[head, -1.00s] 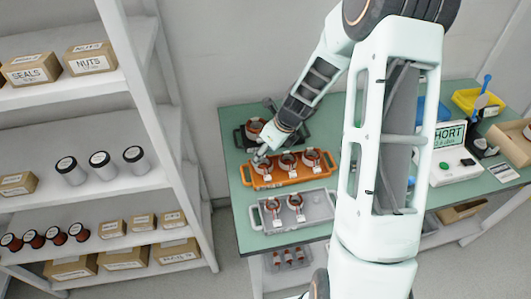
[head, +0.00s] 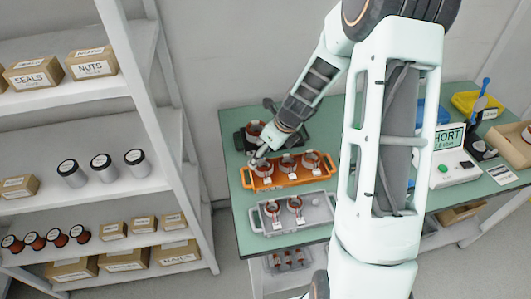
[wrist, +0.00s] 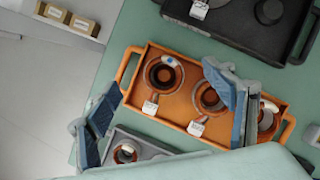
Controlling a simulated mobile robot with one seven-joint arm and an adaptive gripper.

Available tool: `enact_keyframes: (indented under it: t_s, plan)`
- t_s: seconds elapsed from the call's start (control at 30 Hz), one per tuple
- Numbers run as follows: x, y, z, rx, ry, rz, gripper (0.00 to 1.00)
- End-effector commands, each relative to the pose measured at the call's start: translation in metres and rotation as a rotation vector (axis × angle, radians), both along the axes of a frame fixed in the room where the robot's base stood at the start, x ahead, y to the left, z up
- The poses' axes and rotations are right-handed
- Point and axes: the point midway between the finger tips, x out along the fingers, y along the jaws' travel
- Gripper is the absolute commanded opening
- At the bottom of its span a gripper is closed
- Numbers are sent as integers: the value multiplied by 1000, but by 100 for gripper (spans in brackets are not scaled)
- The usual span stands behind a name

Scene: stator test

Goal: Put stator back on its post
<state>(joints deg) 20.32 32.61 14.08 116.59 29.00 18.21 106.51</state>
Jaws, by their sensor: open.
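An orange tray (head: 288,182) on the green table holds three copper-and-brown ring-shaped stators with white tags. In the wrist view, the left stator (wrist: 163,75) shows whole, the middle stator (wrist: 207,97) is partly covered by a finger, and the right stator (wrist: 267,117) is partly hidden too. A grey tray (head: 316,223) in front holds two stators, the left one (head: 271,207) and the right one (head: 295,203). My gripper (wrist: 165,112) is open and empty, above the left part of the orange tray. I cannot make out which post is bare.
A black tray (wrist: 236,22) with another stator lies behind the orange tray. A tester reading SHORT (head: 452,153), a blue bin and a yellow bin (head: 478,103) stand to the right. A shelf rack (head: 180,150) stands left of the table. My arm hides the table's middle.

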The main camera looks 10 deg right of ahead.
Motion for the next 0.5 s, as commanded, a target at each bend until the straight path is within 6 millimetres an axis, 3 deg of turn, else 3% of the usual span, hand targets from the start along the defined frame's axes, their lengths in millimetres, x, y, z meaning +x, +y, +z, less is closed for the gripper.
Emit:
enact_keyframes:
  t_s: [0.17, 0.5]
  plan:
    - [-4, -5, 17, -3, -5, -1, 76]
    - [-22, -18, 74, -2, -6, 0, 76]
